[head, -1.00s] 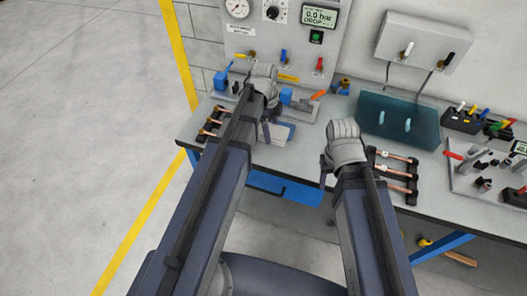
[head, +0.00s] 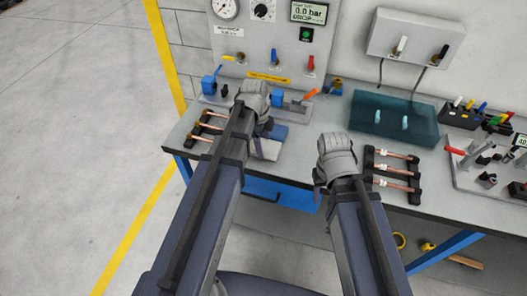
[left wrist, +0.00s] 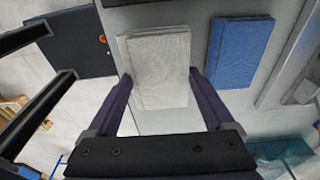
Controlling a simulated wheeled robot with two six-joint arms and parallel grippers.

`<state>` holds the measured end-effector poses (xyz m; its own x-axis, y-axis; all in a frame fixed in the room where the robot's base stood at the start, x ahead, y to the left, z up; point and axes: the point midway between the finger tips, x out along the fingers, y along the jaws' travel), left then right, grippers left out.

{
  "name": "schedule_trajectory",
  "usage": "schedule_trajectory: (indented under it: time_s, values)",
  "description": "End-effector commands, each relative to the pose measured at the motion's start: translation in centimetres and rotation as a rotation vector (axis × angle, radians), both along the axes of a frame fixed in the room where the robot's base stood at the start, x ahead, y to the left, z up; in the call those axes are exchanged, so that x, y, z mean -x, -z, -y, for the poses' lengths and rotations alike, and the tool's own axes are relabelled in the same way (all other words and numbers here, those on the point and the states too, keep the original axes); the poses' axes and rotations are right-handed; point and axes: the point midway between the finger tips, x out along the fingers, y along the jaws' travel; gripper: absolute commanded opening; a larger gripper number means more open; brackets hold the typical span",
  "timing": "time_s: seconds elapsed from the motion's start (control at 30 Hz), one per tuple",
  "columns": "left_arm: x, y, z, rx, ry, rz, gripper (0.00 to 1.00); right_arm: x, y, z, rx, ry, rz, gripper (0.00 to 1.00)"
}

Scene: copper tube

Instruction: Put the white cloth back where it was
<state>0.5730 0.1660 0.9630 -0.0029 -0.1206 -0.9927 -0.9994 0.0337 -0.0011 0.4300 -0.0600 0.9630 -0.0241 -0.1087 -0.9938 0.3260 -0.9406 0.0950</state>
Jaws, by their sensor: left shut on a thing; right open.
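The white cloth (left wrist: 157,68) is a folded pale grey-white rectangle between the two purple fingers of my left gripper (left wrist: 160,82), which is shut on it. In the head view the cloth (head: 268,149) shows in part beside my left gripper (head: 262,137), near the bench's front edge. I cannot tell whether it touches the bench top. A folded blue cloth (left wrist: 240,52) lies just right of it in the left wrist view. My right gripper (head: 321,180) is open and empty at the bench front; its fingers are mostly hidden by its wrist.
The grey bench top (head: 300,150) has a rack of copper tubes (head: 208,127) at left and another (head: 393,170) right of my right gripper. Blue clamps (head: 277,99) stand behind my left gripper. A teal tray (head: 395,118) and a black bin (head: 478,115) lie at right.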

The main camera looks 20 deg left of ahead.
Motion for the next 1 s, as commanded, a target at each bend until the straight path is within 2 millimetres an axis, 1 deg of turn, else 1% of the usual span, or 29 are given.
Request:
schedule_trajectory:
  time_s: [0.03, 0.13, 0.2, 0.47, 0.63, 0.67, 0.77, 1.0]
  values:
    - [0.0, 1.3, 0.0, 0.0, 0.0, 0.0, 0.42, 0.0, 1.3, 0.0, 0.0, 0.0, 0.0, 0.53]
    - [0.0, 2.6, 0.0, 0.0, 0.0, 0.0, 0.42, 0.0, 2.6, 0.0, 0.0, 0.0, 0.0, 0.53]
    - [0.0, 3.1, 0.0, 0.0, 0.0, 0.0, 0.42, 0.0, 3.0, 0.0, 0.0, 0.0, 0.0, 0.53]
    - [0.0, 2.8, 0.0, 0.0, 0.0, 0.0, 0.42, 0.0, 2.8, 0.0, 0.0, 0.0, 0.0, 0.53]
    - [0.0, 3.3, 0.0, 0.0, 0.0, 0.0, 0.42, 0.0, 3.3, 0.0, 0.0, 0.0, 0.0, 0.53]
    - [0.0, 3.2, 0.0, 0.0, 0.0, 0.0, 0.89, 0.0, 3.2, 0.0, 0.0, 0.0, 0.0, 0.53]
    - [0.0, 3.1, 0.0, 0.0, 0.0, 0.0, 1.0, 0.0, 3.1, 0.0, 0.0, 0.0, 0.0, 0.53]
    - [0.0, 3.1, 0.0, 0.0, 0.0, 0.0, 1.0, 0.0, 3.1, 0.0, 0.0, 0.0, 0.0, 0.53]
